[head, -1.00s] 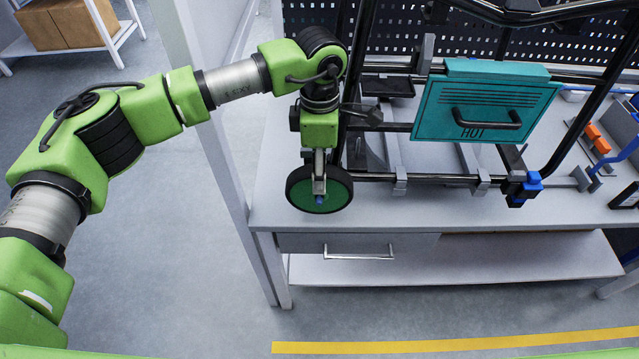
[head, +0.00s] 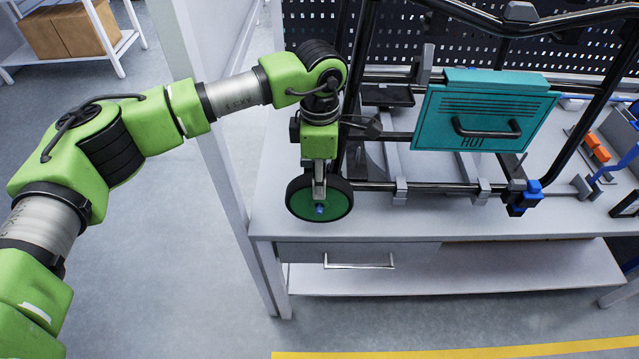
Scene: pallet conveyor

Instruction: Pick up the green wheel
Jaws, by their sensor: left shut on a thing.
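The green wheel (head: 335,206) has a black tyre and a green disc. It stands upright at the front left edge of the workbench, beside the lower left corner of a black tube frame (head: 440,186). My left gripper (head: 319,196) points down and is shut on the wheel near its hub, where a small blue part shows. The fingers cover part of the wheel. I cannot tell whether the wheel touches the frame or the bench. My right gripper is not in view.
A teal box (head: 483,112) marked HOT hangs on the frame. Orange parts (head: 597,147) and blue clamps lie at the right of the grey bench (head: 400,222). A bench post stands left of the wheel. Cardboard boxes (head: 68,32) sit on a far shelf.

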